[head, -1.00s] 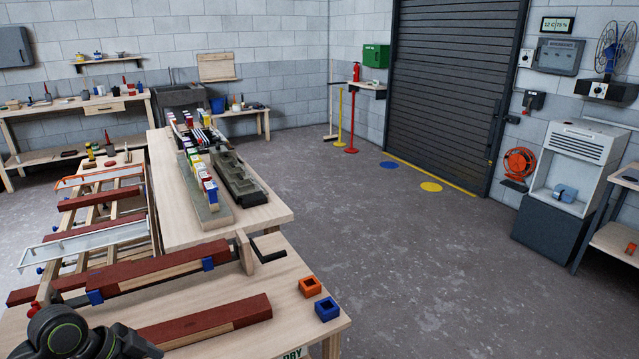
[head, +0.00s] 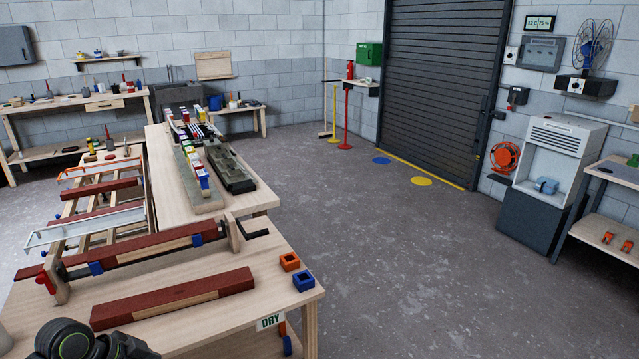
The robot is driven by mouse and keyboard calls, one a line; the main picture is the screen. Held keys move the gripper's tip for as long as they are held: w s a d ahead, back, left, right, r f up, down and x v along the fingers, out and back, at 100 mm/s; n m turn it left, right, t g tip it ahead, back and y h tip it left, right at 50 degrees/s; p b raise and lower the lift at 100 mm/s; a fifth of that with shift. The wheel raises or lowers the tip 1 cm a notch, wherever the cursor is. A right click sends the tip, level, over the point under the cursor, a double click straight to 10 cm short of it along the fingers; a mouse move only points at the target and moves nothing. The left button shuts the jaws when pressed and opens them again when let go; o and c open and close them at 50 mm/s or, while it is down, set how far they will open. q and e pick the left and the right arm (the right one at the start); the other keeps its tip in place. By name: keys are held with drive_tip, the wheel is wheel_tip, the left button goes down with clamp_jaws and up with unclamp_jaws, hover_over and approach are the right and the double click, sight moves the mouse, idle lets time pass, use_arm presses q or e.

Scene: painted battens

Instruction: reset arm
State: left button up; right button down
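A dark jointed part of my arm (head: 85,340) shows at the lower left edge of the head view, in front of the near bench. Neither gripper's fingers are in view. A red painted batten with a bare wood strip (head: 172,297) lies on the near bench (head: 215,325). Another red batten (head: 150,247) sits behind it in a clamp with blue pads and a black crank handle (head: 250,232).
An orange square block (head: 289,261) and a blue one (head: 303,280) sit at the near bench's right corner, above a DRY label (head: 270,321). A rack of battens (head: 100,190) stands behind at left. The floor (head: 400,280) at right is clear.

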use_arm(q)
drive_tip(key=a+f+n+t+y, duration=0.1)
drive_tip(key=a+f+n, duration=0.2)
drive_tip(key=f, duration=0.4)
drive_tip(key=a+f+n+y, duration=0.1)
drive_tip(key=a+f+n, duration=0.1)
drive_tip(key=f, duration=0.5)
drive_tip(key=s+a+f+n+g+y, duration=0.1)
drive_tip(key=s+a+f+n+y, duration=0.1)
drive_tip(key=s+f, duration=0.65)
drive_tip(key=s+a+f+n+g+y, duration=0.1)
drive_tip(key=s+f+n, duration=0.3)
drive_tip(key=f, duration=0.8)
drive_tip(key=s+d+f, duration=0.3)
drive_tip(key=s+f, duration=0.1)
drive_tip(key=s, duration=0.4)
drive_tip(key=s+d+f+g, duration=0.1)
drive_tip(key=s+d+f, duration=0.2)
drive_tip(key=s, duration=0.6)
drive_tip(key=s+d+f, duration=0.4)
drive_tip(key=s+f, duration=0.2)
drive_tip(key=s, duration=0.3)
drive_tip(key=shift+m+g+y, duration=0.4)
drive_tip(key=shift+f, duration=0.1)
